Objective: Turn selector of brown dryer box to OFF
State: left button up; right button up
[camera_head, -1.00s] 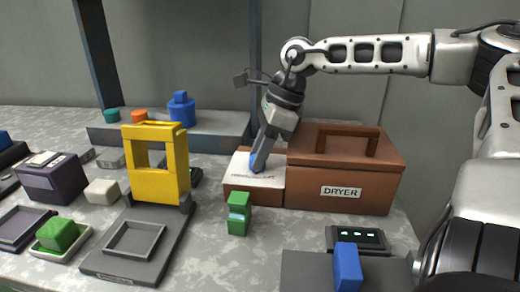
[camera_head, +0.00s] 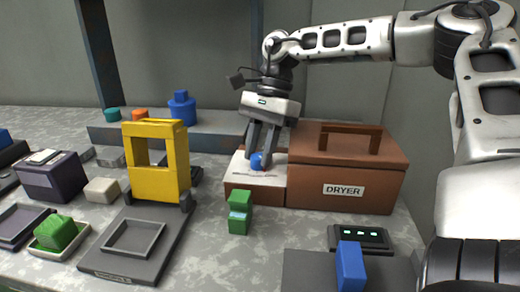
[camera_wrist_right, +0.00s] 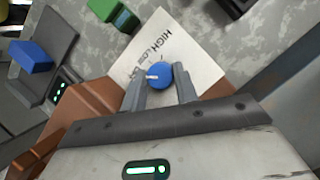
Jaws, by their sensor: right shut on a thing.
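The brown dryer box (camera_head: 318,192) stands at the back right, labelled DRYER. A white plate (camera_head: 242,166) lies on the low section at its left and carries the blue selector knob (camera_head: 256,161). The knob also shows in the wrist view (camera_wrist_right: 160,74); its white mark points left there, toward the lower end of the lettering. HIGH is readable; the lettering further along is small and partly hard to read. My right gripper (camera_head: 263,160) points down, shut on the knob with one finger on each side. My left gripper is not in view.
A green block piece (camera_head: 239,212) stands just in front of the dryer's low section. A yellow frame (camera_head: 158,187) stands to the left. A dark panel with green lights (camera_head: 358,238) and a blue block (camera_head: 350,266) are at the front right.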

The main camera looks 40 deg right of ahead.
dwell(0.5)
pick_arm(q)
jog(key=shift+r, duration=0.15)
pick_arm(e)
jog(key=o, duration=1)
jog(key=shift+c, duration=0.2)
pick_arm(q)
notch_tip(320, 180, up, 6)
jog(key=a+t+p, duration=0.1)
jog(key=p, duration=0.2)
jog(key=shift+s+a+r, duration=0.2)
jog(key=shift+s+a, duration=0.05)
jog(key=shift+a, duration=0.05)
pick_arm(e)
jog(key=v, duration=1.6)
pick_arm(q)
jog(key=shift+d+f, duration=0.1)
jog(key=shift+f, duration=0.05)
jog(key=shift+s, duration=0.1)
pick_arm(e)
jog(key=shift+f, duration=0.1)
